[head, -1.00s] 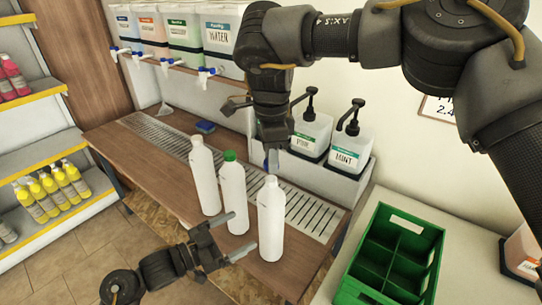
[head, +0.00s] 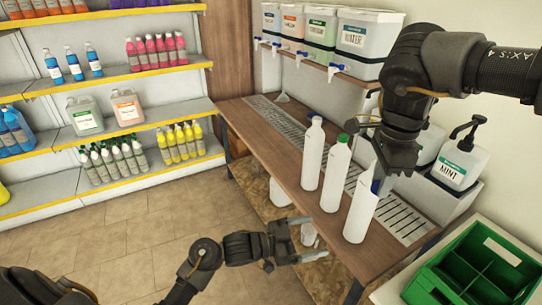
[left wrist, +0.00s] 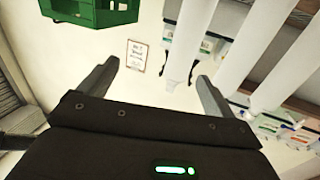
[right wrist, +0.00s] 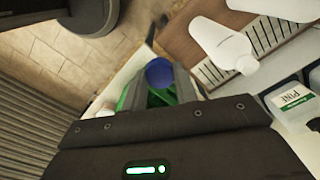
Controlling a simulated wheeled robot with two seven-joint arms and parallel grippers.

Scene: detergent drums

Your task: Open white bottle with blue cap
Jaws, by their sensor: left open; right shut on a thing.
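Three white bottles stand upright on the wooden bench in the head view: a left one (head: 312,155), a middle one with a green cap (head: 338,172) and the nearest one (head: 360,212). My right gripper (head: 376,180) is shut on a blue cap (right wrist: 160,72), seen between its fingertips in the right wrist view. The cap is apart from the white bottle (right wrist: 222,42) beside it there, whose narrow neck shows no blue. In the head view the right gripper overlaps the nearest bottle's top. My left gripper (head: 316,240) is open and empty, left of and below the nearest bottle.
A green divided crate (head: 480,265) stands at the lower right. Pump dispensers, one marked MINT (head: 458,162), sit behind the bottles. Labelled tanks (head: 360,42) with taps are above the bench. Shelves of bottles (head: 110,100) stand left, with open floor in front.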

